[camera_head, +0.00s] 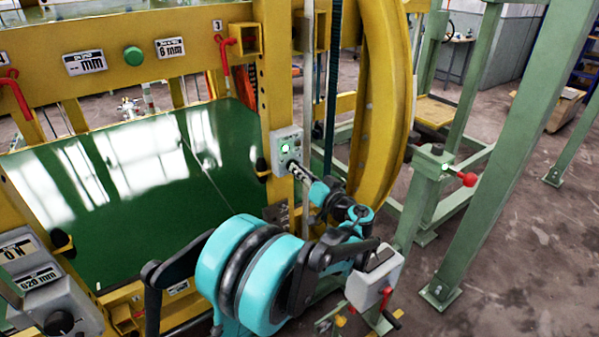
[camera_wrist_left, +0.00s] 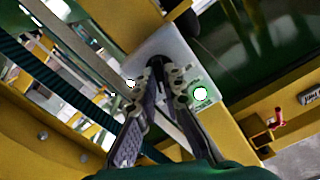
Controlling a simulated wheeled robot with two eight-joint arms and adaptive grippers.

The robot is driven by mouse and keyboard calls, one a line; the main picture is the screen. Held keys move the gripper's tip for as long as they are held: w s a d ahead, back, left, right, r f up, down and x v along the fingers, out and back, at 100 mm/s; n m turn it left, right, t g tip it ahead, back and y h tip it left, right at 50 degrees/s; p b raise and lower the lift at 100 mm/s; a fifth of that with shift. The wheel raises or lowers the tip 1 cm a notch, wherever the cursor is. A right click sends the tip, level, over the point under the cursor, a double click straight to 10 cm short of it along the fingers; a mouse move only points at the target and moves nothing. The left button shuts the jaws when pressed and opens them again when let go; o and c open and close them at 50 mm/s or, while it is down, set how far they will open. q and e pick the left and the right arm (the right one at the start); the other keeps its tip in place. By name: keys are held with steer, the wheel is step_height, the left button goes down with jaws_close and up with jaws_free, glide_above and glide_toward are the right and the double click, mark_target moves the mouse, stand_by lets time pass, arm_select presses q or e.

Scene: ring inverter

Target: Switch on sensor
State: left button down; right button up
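The sensor box (camera_head: 286,147) is a small grey box with a lit green light, fixed to the yellow upright in the head view. My left gripper (camera_head: 293,168) is at the lower part of the box. In the left wrist view its fingers (camera_wrist_left: 166,70) converge at a dark part on the box face; whether they grip it is unclear. My right gripper is not in view.
The yellow machine frame holds a shiny green panel (camera_head: 130,175) left of the sensor box. A curved yellow guard (camera_head: 385,100) and green posts (camera_head: 500,150) stand to the right. A grey box with a red knob (camera_head: 375,280) is beside my arm.

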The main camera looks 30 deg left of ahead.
arm_select(q)
steer(key=shift+m, duration=1.4)
steer(key=c, duration=1.6)
jaws_free()
steer(key=shift+d, duration=0.1)
steer(key=v, duration=1.2)
